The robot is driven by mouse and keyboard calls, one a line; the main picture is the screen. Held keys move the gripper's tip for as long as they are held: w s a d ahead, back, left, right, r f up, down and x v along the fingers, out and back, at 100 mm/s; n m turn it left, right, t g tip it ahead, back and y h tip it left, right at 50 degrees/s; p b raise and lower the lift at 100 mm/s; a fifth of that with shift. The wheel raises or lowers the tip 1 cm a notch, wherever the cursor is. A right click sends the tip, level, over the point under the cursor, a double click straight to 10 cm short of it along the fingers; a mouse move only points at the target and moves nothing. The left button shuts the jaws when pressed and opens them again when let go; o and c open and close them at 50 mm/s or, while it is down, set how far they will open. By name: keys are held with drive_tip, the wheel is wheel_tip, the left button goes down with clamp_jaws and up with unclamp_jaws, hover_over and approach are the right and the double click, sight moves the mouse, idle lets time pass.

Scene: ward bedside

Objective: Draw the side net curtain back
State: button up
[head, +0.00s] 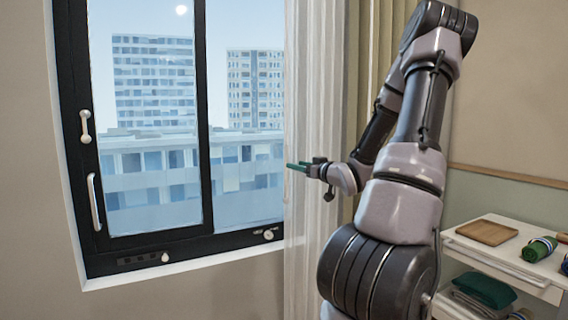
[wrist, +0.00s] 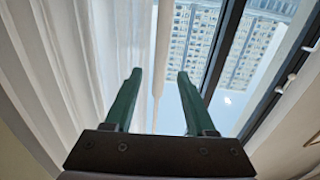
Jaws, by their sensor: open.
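The white net curtain (head: 305,60) hangs in a narrow gathered band at the right side of the window in the head view. In the wrist view the net curtain (wrist: 105,50) fills the left side in folds. My gripper (head: 296,166) is in front of it, green fingers pointing left toward the window. In the wrist view my gripper (wrist: 158,78) is open. A pale narrow rod or curtain edge (wrist: 163,45) shows in the gap between the fingertips; I cannot tell which it is, or whether it lies between the fingers or beyond them.
The dark-framed window (head: 205,120) has white handles on its left. A beige heavier curtain (head: 375,35) hangs behind my arm. At the right a white shelf unit (head: 500,262) carries a wooden tray (head: 487,232), a green roll (head: 539,249) and a green cushion (head: 485,289).

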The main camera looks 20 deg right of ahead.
drive_tip(key=x, duration=0.9)
drive_tip(key=shift+w, duration=0.4)
drive_tip(key=shift+a, duration=0.1)
clamp_jaws()
idle(0.8)
